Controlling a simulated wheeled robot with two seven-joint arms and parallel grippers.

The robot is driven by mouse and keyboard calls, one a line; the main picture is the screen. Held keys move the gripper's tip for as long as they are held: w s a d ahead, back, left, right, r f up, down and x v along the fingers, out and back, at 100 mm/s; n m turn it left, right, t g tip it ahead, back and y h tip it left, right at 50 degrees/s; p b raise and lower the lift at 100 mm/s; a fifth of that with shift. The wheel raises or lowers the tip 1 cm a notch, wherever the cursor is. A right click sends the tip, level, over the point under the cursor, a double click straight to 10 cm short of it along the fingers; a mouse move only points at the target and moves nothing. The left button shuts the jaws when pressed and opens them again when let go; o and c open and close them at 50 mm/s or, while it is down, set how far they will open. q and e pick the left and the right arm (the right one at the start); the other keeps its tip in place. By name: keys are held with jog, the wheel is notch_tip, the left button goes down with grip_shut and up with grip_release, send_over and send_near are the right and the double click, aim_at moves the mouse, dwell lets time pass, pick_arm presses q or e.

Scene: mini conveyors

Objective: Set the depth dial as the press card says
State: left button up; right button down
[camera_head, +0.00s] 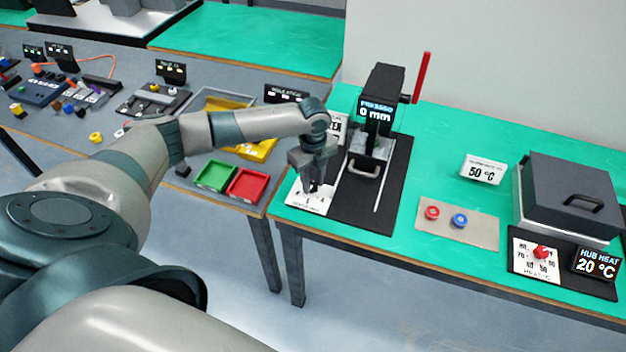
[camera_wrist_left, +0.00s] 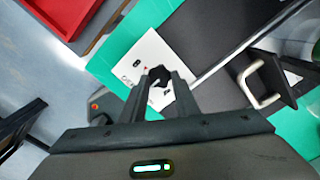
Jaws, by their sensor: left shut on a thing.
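The depth dial's white plate (camera_head: 303,200) lies at the left front of the press mat. My left gripper (camera_head: 314,187) points down over it, shut on the dial's dark knob. The knob (camera_wrist_left: 158,77) shows between the fingertips in the left wrist view, over the white plate (camera_wrist_left: 148,52). The fingers hide part of the scale, so the setting cannot be read. A white card (camera_head: 339,128) beside the press is partly hidden by my arm and is not readable. My right gripper is not in view.
The press has a red lever (camera_head: 421,78) and a metal handle (camera_head: 364,170). Green (camera_head: 216,176) and red (camera_head: 247,185) trays sit left. Right are a beige board (camera_head: 457,223) with red and blue pieces, a 50 °C card (camera_head: 482,170) and a grey heater box (camera_head: 570,195).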

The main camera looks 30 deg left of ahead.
aim_at(313, 186)
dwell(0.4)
pick_arm(q)
jog(key=o, duration=1)
jog(key=shift+o, duration=0.2)
jog(key=shift+r, duration=0.1)
jog(key=shift+r+b, duration=0.3)
jog(key=shift+r, duration=0.4)
notch_tip(313, 186, up, 16)
jog(key=b, duration=0.4)
jog(key=shift+d+f, duration=0.1)
jog(key=shift+f, duration=0.05)
